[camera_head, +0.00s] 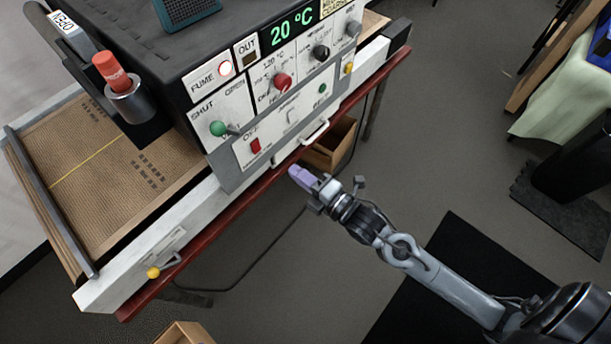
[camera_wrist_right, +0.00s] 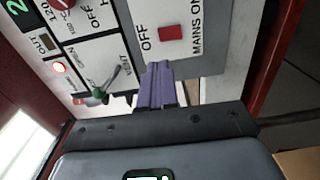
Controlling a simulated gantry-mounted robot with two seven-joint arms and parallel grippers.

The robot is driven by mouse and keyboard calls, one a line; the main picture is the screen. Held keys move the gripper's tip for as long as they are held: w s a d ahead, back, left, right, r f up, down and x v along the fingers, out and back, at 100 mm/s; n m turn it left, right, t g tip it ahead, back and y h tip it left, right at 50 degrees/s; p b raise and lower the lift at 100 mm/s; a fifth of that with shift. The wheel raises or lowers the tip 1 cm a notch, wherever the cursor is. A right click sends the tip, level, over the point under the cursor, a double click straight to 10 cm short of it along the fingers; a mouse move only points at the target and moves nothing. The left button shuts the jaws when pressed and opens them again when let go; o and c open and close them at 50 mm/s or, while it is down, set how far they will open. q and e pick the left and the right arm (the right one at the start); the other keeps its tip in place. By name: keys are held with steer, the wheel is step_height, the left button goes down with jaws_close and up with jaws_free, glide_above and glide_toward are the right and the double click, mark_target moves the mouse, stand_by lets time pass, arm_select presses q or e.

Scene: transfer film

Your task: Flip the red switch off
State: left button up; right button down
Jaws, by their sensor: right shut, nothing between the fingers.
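The red switch (camera_head: 256,145) sits on a white plate on the front panel of the dark machine in the head view. In the right wrist view the red switch (camera_wrist_right: 171,33) lies between the words OFF and MAINS ON. My right gripper (camera_head: 299,174) has purple fingers and is shut and empty, in front of the panel and to the lower right of the switch in the head view. Its fingertips (camera_wrist_right: 157,66) show just below the switch in the wrist view; I cannot tell the exact gap. My left gripper does not show.
Close by on the panel are a green-knobbed lever (camera_head: 218,129), a red dial (camera_head: 282,81), a lit red FUME lamp (camera_head: 225,68) and a white handle (camera_head: 315,133). A wooden drawer (camera_head: 330,150) lies under the red table edge. The floor (camera_head: 270,270) in front is largely clear.

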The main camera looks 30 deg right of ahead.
steer(key=shift+v, duration=0.85)
steer(key=shift+r, duration=0.1)
